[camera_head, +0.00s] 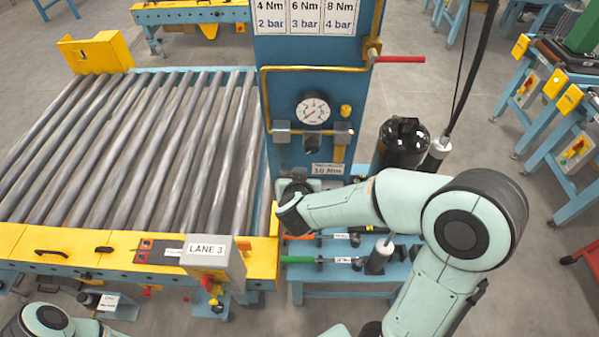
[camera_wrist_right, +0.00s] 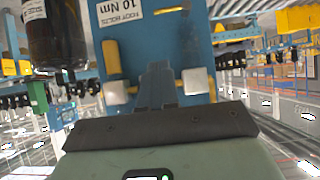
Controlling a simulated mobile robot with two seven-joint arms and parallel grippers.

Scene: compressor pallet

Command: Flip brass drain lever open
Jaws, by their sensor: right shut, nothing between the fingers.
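A brass lever (camera_head: 338,154) hangs down from the right-hand metal block (camera_head: 343,132) on the blue panel, below the round gauge (camera_head: 313,109). The right wrist view shows the panel upside down, with the lever (camera_wrist_right: 109,58) upright at left, joined to a pale block (camera_wrist_right: 115,92). My right gripper (camera_wrist_right: 158,72) is shut and empty in front of the panel, between the two pale blocks and apart from the lever in the picture. My right arm hides most of this gripper in the head view. Part of my left arm shows at bottom left; its gripper is out of view.
A brass pipe (camera_head: 310,69) and a red-handled valve (camera_head: 400,59) are higher on the panel. A black tank (camera_head: 401,142) stands to its right. The roller conveyor (camera_head: 130,140) fills the left side. Tools lie on a blue rack (camera_head: 330,278) below.

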